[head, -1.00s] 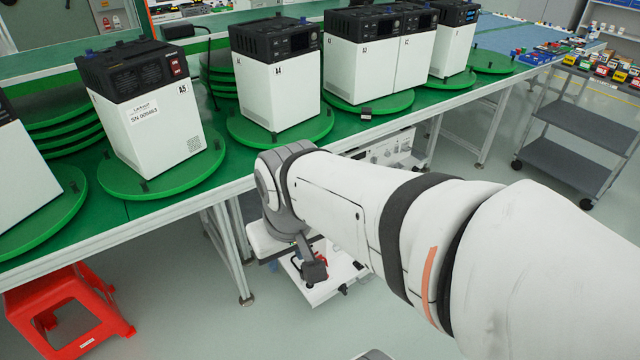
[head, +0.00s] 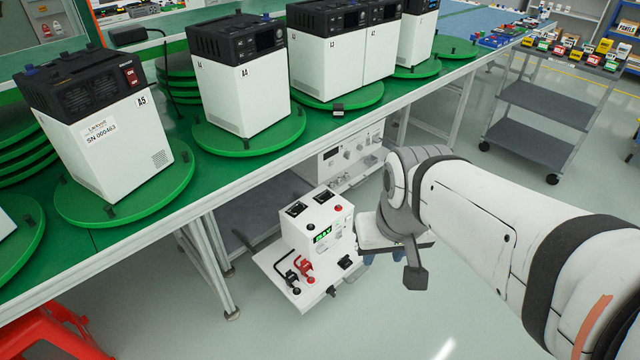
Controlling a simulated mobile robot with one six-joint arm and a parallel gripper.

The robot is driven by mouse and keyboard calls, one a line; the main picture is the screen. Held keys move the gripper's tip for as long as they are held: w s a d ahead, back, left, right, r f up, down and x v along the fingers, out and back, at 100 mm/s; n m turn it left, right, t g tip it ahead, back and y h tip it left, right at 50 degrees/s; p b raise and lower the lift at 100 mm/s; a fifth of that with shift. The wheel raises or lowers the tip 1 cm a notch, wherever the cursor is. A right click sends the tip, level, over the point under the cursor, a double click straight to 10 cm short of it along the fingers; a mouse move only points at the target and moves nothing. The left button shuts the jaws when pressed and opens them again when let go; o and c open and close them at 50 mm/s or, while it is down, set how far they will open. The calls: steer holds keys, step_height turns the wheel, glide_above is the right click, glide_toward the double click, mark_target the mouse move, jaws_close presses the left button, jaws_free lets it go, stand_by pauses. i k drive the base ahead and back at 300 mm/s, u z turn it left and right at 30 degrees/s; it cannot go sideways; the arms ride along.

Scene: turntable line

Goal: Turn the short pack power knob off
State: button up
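I cannot tell which one is the short pack, and no power knob is clearly readable. My gripper (head: 384,255) points down just right of the display pack, apart from the leads. Its fingertips are mostly hidden by my wrist, so its opening is unclear.
The green bench (head: 120,232) runs above the packs, with white power units such as A5 (head: 112,140) on green turntables. Bench legs (head: 212,262) stand left of the tray. A red stool (head: 50,335) is at lower left. A grey cart (head: 535,110) stands at right. Floor in front is clear.

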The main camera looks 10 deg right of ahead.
mark_target(320, 249)
steer(key=u, duration=0.05)
steer(key=i, duration=1)
steer(key=z, duration=0.05)
